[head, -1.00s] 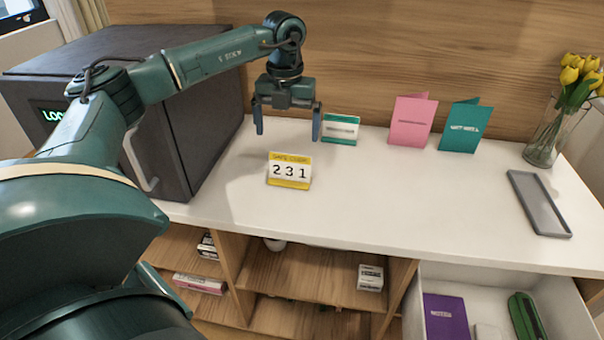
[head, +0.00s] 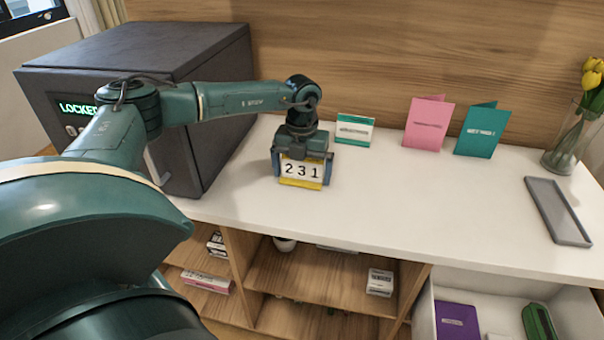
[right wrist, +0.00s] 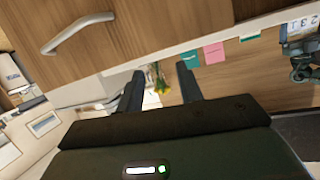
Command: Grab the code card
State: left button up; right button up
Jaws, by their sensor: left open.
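The code card (head: 301,170) is a small yellow and white stand-up card reading 231, on the white counter in the head view. My left gripper (head: 302,175) is open, pointing down, with its fingers at the left and right sides of the card. I cannot tell whether the fingers touch it. The gripper body hides the card's top edge. The card also shows at the right edge of the right wrist view (right wrist: 302,24). My right gripper (right wrist: 161,78) shows only in the right wrist view, its two fingers apart with nothing between them close by.
A dark safe (head: 215,110) marked LOCKED stands at the left. Behind are a teal-edged card (head: 354,130), a pink card (head: 425,125) and a teal card (head: 482,130). A grey tray (head: 557,211) and a tulip vase (head: 570,140) are at the right. The counter's middle is clear.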

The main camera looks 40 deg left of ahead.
pick_arm(q)
jog(key=shift+c, duration=0.2)
jog(key=c, duration=0.6)
jog(key=shift+r, duration=0.1)
jog(key=shift+c, duration=0.2)
